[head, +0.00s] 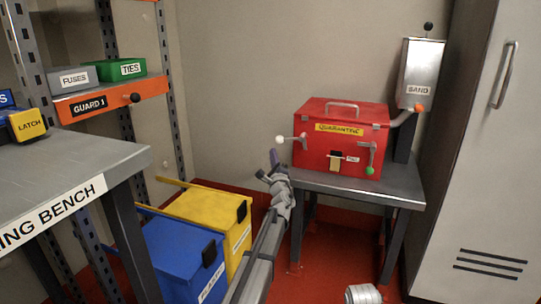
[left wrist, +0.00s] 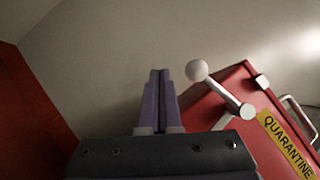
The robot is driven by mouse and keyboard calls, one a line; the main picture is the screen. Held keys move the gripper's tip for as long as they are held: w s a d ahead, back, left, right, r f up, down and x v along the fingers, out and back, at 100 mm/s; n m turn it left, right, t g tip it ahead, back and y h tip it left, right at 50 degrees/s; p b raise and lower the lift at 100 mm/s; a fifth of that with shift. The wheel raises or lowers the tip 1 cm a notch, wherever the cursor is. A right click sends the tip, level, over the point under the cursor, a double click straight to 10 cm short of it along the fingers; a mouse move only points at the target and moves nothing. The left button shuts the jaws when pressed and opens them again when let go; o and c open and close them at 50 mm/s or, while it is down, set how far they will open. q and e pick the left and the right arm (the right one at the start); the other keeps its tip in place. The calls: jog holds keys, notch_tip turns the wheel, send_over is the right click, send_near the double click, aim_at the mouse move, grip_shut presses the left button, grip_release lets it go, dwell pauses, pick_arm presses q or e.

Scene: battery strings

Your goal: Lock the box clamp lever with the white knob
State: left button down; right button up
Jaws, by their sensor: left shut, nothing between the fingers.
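The red box (head: 340,112) labelled QUARANTINE stands on a grey metal table. The clamp lever (head: 292,139) with the white knob (head: 279,139) sticks out left from its upper left front. In the left wrist view the lever (left wrist: 222,90) runs up and left from its pivot to the white knob (left wrist: 197,70). My left gripper (head: 273,158) is shut and empty, below and left of the knob. Its purple fingertips (left wrist: 158,78) point upward, with a visible gap to the knob at their right. My right gripper is not in view.
A second lever with a green knob (head: 369,170) hangs at the box's right front. The grey table (head: 395,188) carries the box. Yellow (head: 205,207) and blue (head: 180,255) bins stand at lower left. A sand hopper (head: 421,75) is at right.

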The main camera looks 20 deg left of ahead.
pick_arm(q)
jog(key=s+f+b, duration=0.5)
jog(key=s+f, duration=0.1)
jog(key=s, duration=0.2)
jog(key=shift+s+a+f, duration=0.25)
jog(key=shift+a, duration=0.05)
